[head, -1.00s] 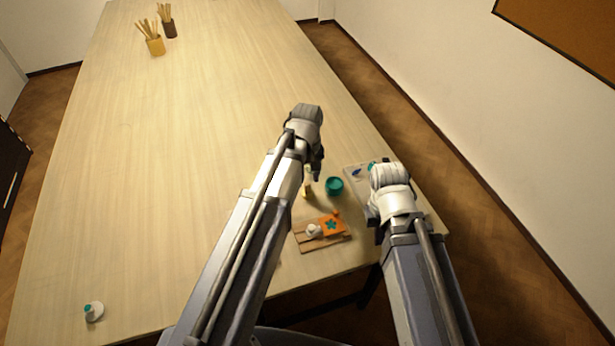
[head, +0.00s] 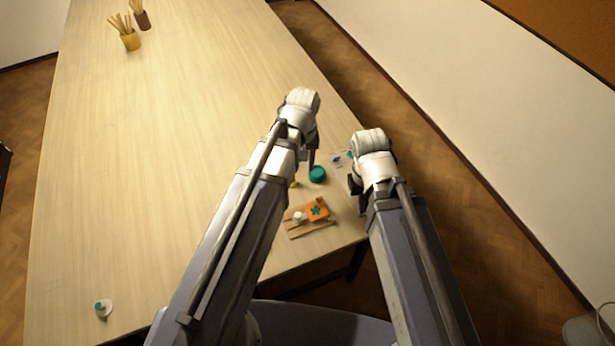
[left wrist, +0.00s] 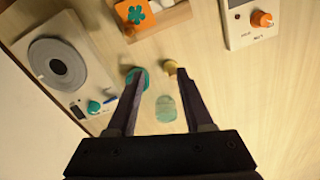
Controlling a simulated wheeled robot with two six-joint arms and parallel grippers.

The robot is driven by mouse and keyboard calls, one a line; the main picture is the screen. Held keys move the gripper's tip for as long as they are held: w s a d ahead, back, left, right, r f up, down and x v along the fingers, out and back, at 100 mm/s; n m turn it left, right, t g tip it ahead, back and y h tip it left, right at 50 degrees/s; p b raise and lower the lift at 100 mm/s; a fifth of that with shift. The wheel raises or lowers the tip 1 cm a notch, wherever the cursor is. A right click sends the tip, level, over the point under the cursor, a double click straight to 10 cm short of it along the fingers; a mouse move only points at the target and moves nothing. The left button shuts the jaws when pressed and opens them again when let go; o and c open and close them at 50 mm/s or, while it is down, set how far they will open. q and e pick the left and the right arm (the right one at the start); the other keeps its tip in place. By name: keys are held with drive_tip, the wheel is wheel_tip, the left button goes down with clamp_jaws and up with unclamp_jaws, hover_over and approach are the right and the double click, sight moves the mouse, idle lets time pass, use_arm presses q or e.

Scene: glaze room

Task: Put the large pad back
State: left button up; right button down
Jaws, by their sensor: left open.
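A pale teal round pad (left wrist: 166,108) lies on the table between the fingertips in the left wrist view; I cannot tell if it is the large pad. A darker teal round piece (head: 317,174) also shows in the left wrist view (left wrist: 137,78), partly behind a finger. A small yellow piece (head: 294,184) is near it, also in the left wrist view (left wrist: 170,67). My left gripper (head: 312,166) is open and empty above these, its fingers (left wrist: 155,88) spread. My right gripper (head: 355,187) is at the table's right edge; its jaws are not clear.
A wooden tray (head: 312,229) holds an orange tile (head: 316,210) with a teal flower. A device with a grey disc (left wrist: 58,65) and one with an orange knob (left wrist: 237,33) flank the pads. The table's middle is clear.

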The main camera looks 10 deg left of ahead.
use_arm(q)
drive_tip(key=s+d+m, duration=0.6)
drive_tip(key=s+m, duration=0.1)
drive_tip(key=s, duration=0.3)
drive_tip(key=shift+y, duration=0.4)
